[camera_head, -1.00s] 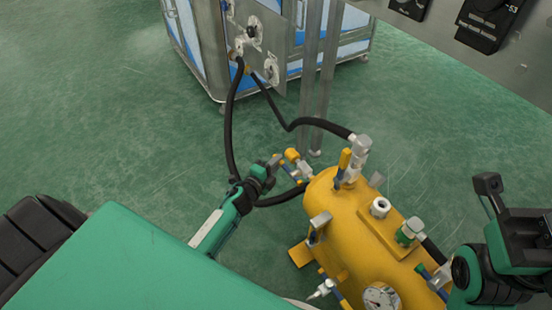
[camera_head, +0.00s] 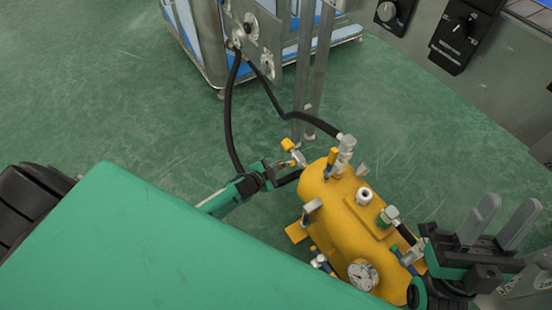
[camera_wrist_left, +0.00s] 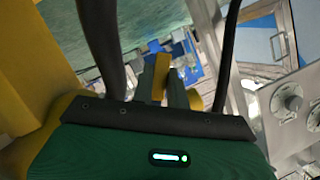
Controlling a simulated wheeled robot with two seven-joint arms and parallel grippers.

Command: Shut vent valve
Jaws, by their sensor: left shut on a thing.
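The yellow tank (camera_head: 335,225) stands on the floor with several small valves and fittings on it. A small valve with a yellow part (camera_head: 288,146) sticks out at its upper left end, beside a black hose. My left gripper (camera_head: 283,166) is at this valve. In the left wrist view, its two fingers are closed on a narrow yellow piece (camera_wrist_left: 160,78), which looks like the valve's handle. The fingers partly hide the valve, and I cannot tell its exact turn position. My right gripper (camera_head: 511,201) is at the right of the tank, with its grey fingers apart and empty.
Black hoses (camera_head: 229,120) run from a grey panel (camera_head: 262,40) on a wheeled cabinet to the tank end. A pressure gauge (camera_head: 362,274) sits at the tank's near end. A grey console with knobs (camera_head: 455,45) is at upper right. Green floor lies open between.

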